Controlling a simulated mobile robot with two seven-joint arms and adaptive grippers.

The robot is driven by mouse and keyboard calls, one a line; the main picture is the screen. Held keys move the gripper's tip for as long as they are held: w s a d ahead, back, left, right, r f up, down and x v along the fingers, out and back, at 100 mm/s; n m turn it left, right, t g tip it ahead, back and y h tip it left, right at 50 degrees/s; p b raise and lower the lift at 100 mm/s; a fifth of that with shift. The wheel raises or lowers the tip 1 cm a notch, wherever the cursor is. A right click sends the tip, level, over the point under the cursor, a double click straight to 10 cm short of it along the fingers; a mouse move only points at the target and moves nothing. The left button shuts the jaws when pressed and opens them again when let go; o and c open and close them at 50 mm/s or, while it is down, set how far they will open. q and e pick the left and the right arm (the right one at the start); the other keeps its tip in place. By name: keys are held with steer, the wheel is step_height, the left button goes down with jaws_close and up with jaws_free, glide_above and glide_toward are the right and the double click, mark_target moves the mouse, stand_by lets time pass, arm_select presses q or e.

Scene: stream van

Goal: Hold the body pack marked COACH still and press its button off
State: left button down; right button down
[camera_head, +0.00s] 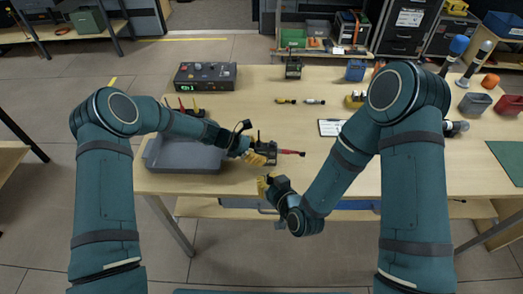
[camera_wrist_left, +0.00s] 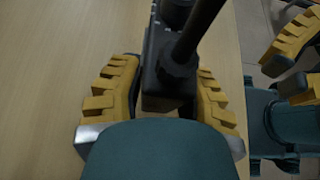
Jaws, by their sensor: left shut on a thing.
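My left gripper (camera_head: 262,155) is shut on a black body pack (camera_wrist_left: 160,85), above the front edge of the table. In the left wrist view the pack sits between the yellow fingers of that gripper (camera_wrist_left: 165,100), with a thick black rod crossing in front of it. I cannot read any marking on it, and no button can be made out. My right gripper (camera_head: 265,184) is below and close by, at the table's front edge; its yellow fingers look apart and empty in the left wrist view (camera_wrist_left: 297,68). A second dark pack (camera_head: 293,69) stands at the back of the table.
A grey tray (camera_head: 182,160) lies left of my left gripper. A red-tipped rod (camera_head: 291,152) shows just right of that gripper. A black control box (camera_head: 205,76) and a clipboard (camera_head: 330,127) are on the table (camera_head: 250,105).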

arm_select(q)
steer(key=c, duration=0.6)
jaws_free()
steer(key=shift+f, duration=0.1)
